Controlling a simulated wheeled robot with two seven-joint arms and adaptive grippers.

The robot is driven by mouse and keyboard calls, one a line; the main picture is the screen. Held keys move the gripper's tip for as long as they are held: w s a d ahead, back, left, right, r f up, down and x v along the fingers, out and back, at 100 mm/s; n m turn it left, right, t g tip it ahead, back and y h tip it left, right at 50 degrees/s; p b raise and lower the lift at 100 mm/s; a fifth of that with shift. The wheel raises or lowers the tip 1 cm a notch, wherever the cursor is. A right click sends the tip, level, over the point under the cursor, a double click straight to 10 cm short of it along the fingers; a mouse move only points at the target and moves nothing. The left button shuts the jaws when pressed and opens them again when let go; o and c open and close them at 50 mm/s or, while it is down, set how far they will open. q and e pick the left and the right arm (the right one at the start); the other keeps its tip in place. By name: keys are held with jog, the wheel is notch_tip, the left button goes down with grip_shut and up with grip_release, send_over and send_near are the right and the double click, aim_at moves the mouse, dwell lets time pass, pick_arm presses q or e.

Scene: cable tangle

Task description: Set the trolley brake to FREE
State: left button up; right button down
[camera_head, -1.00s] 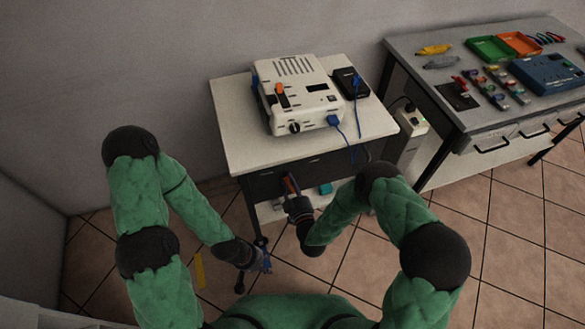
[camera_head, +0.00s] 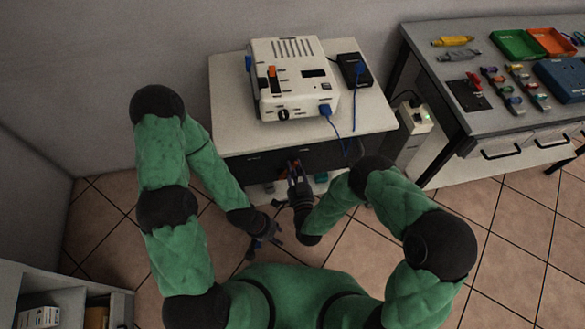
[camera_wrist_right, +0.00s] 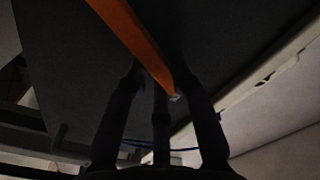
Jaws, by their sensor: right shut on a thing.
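The trolley (camera_head: 230,130) has a white top and a dark front panel. A small orange-red lever (camera_head: 293,164), apparently the brake, shows at its front. My right gripper (camera_head: 296,178) is at this lever. In the right wrist view the orange lever (camera_wrist_right: 135,35) runs down between the dark fingers of my right gripper (camera_wrist_right: 158,75), which are shut on it. No brake marking is readable, so its setting cannot be told. My left gripper (camera_head: 265,240) hangs low in front of the trolley, with its fingers spread and empty.
A white device (camera_head: 292,80) and a black box (camera_head: 355,71) stand on the trolley, with a blue cable (camera_head: 338,125) hanging over its front. A grey workbench (camera_head: 440,75) with trays and tools is at the right. A shelf unit (camera_head: 65,275) is at the lower left. Tiled floor is clear at the lower right.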

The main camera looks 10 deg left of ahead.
jog(key=shift+d+f+m, duration=0.15)
jog(key=shift+d+m, duration=0.05)
jog(key=shift+m, duration=0.2)
jog(key=c, duration=1)
grip_release()
jog(key=shift+w, duration=0.1)
jog(key=shift+c, duration=0.2)
jog(key=v, duration=0.7)
jog(key=shift+s, duration=0.25)
jog(key=shift+d, duration=0.1)
